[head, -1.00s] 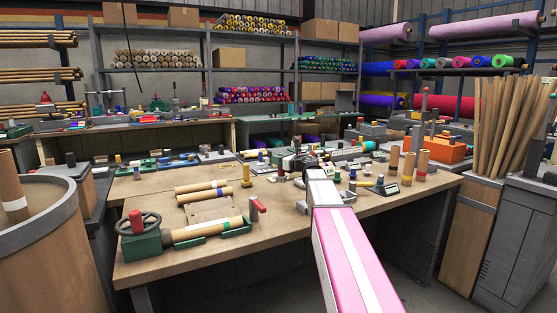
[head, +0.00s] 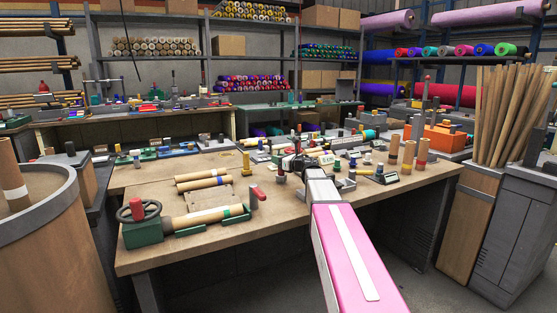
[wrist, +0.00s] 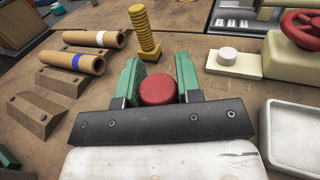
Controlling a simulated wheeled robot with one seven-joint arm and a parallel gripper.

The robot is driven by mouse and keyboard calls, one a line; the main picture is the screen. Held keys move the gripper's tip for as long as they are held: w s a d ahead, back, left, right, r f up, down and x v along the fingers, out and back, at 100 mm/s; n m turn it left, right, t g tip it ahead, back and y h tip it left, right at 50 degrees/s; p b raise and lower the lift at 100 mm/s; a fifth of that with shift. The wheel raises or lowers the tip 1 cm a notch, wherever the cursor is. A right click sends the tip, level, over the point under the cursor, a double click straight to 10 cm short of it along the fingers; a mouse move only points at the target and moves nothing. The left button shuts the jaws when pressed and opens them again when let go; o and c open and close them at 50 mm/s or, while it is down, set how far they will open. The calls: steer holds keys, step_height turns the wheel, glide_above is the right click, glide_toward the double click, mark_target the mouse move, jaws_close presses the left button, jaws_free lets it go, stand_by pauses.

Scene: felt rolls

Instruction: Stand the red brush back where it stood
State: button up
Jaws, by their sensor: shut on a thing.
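The red brush shows as a round red top (wrist: 158,92) between the green fingers of my gripper (wrist: 158,86) in the wrist view. The fingers are shut on its sides. Its lower part is hidden behind the fingers and the dark gripper body. In the head view my gripper (head: 287,166) is over the middle of the bench, with a small red top (head: 280,169) at its left side. I cannot tell whether the brush's foot touches the bench. A yellow threaded post (wrist: 144,32) stands upright just beyond the gripper.
Two brown rolls (wrist: 92,38) and wooden wedges (wrist: 38,115) lie left in the wrist view. A pale block with a white knob (wrist: 228,56), a red handwheel (wrist: 302,28) and a white tray (wrist: 290,135) are right.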

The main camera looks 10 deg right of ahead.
steer(key=shift+f, duration=0.45)
stand_by(0.5)
steer(key=o, duration=1.1)
steer(key=shift+c, duration=0.2)
steer(key=s+a+r, duration=0.6)
steer(key=a+r, duration=0.4)
steer(key=r, duration=0.1)
